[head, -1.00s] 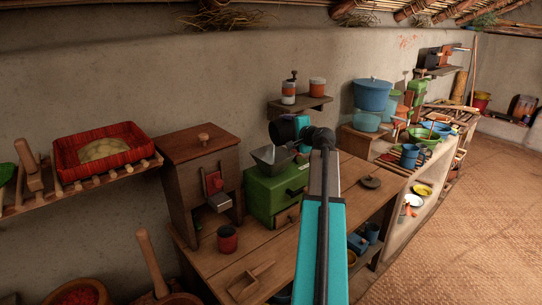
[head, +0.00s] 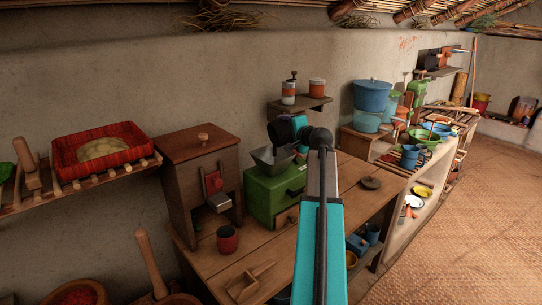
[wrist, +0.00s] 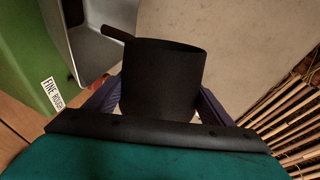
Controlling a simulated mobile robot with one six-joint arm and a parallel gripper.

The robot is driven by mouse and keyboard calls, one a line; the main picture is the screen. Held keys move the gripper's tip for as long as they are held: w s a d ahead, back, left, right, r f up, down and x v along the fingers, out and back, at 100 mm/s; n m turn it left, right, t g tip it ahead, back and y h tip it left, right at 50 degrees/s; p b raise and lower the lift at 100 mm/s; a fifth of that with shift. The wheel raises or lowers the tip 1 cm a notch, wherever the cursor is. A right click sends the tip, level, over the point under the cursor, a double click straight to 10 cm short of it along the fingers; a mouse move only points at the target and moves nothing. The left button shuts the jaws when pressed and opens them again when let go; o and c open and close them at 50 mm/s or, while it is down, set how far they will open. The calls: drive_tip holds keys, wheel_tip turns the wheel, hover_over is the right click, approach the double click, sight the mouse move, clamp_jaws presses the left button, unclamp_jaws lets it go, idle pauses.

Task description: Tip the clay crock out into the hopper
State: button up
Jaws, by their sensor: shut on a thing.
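In the wrist view the clay crock (wrist: 165,82) is a dark, round vessel with a short handle-like piece at the left of its rim. My gripper (wrist: 158,103) is shut around its sides. The hopper (wrist: 97,40) is a grey metal funnel just beyond and left of the crock, above the green mill box (wrist: 25,55) with a "FINE ROUGH" label. In the head view the hopper (head: 268,160) sits on that box, with my wrist above it. The crock's contents are hidden, and whether it overlaps the hopper is unclear.
A wooden box mill (head: 200,165) stands left of the green box, with a red cup (head: 227,239) and a wooden scoop (head: 250,281) on the bench. A small wall shelf (head: 300,104) holding jars is behind my wrist. The bench right of the green box is mostly clear.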

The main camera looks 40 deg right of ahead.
drive_tip(key=shift+s, duration=0.1)
drive_tip(key=shift+w+f, duration=0.1)
drive_tip(key=shift+w, duration=0.1)
drive_tip(key=shift+s+a, duration=0.1)
drive_tip(key=shift+b, duration=0.3)
drive_tip(key=shift+n, duration=0.3)
drive_tip(key=shift+a+f, duration=0.1)
